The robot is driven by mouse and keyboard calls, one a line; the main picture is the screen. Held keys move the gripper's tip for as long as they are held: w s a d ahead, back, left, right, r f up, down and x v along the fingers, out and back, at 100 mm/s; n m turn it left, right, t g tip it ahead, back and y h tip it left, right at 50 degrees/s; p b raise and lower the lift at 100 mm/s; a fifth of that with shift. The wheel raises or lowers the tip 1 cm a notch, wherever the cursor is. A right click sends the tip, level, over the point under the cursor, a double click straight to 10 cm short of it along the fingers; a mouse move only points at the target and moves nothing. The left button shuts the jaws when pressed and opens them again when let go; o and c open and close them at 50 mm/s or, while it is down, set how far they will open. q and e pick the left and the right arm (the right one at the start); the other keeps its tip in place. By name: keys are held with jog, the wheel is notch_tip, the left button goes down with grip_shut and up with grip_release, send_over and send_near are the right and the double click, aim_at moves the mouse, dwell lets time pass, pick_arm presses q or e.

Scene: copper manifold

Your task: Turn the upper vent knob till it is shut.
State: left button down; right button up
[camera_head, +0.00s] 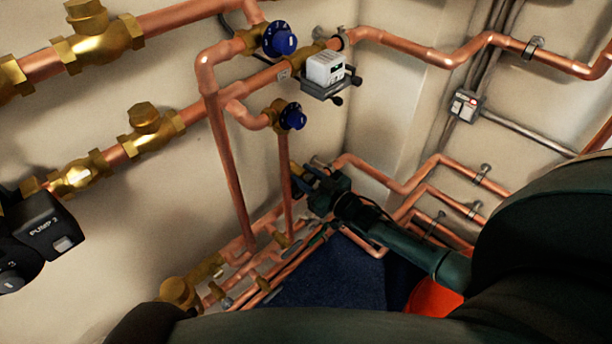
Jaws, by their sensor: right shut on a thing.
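My right gripper (303,183) reaches in from the right, low in the corner beside a thin vertical copper pipe (285,190). It is shut on a small part at a brass fitting (296,167), which I take to be the upper vent knob. The fingers hide the knob, so I cannot see how far it is turned. Two blue dial knobs, an upper one (281,41) and a lower one (294,117), sit on pipes above the gripper, clear of it. My left gripper is out of view.
Copper pipes run close around the gripper, with a low manifold (243,255) below left. A white box actuator (326,68) is above. A black pump (38,232) is at far left. Dark blue floor (325,275) and something red (433,299) lie below.

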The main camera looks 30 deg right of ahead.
jog(key=o, duration=1)
jog(key=shift+c, duration=0.2)
jog(key=shift+s, duration=0.1)
jog(key=p+v, duration=0.1)
jog(key=v, duration=1.2)
jog(key=shift+s, duration=0.1)
